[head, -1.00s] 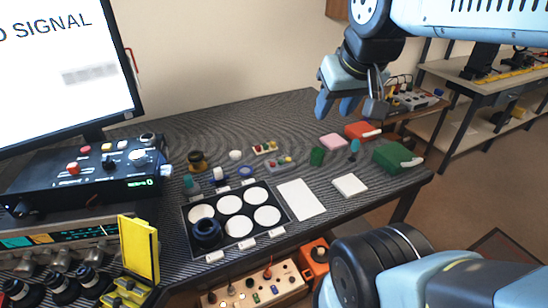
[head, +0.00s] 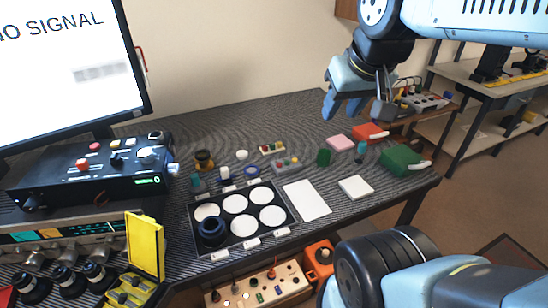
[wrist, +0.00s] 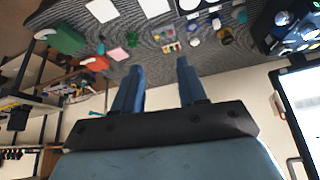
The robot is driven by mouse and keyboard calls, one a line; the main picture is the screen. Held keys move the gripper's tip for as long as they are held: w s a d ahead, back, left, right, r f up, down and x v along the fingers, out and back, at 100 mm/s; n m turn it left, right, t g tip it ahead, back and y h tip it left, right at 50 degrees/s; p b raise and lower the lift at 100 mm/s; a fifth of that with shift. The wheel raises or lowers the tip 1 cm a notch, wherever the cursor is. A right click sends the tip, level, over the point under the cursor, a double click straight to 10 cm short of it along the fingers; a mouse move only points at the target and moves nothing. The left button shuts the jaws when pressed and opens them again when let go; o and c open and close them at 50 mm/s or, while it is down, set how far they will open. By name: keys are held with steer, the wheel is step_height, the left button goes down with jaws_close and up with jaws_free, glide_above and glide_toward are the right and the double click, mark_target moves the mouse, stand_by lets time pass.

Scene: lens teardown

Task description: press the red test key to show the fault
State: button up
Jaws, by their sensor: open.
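A black control box (head: 95,172) with a green lit readout stands at the left of the bench, below the monitor. A red key or cap (head: 82,164) stands up on its top, and a smaller reddish button (head: 96,147) sits farther back. I cannot tell from any label which is the test key. The monitor (head: 60,70) reads "NO SIGNAL". My gripper (head: 340,106) is open and empty, high above the right part of the bench and far to the right of the box. In the wrist view, my gripper (wrist: 159,68) has its two blue fingers apart with nothing between them.
A black tray (head: 243,239) with white round pads and a dark lens ring (head: 212,232) lies mid-bench. A yellow upright panel (head: 146,245) stands in front of the box. Small parts, a green block (head: 402,158) and white pads lie to the right. The bench's back is clear.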

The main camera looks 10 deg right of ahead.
jaws_close()
steer(key=shift+d, duration=0.1)
stand_by(1.4)
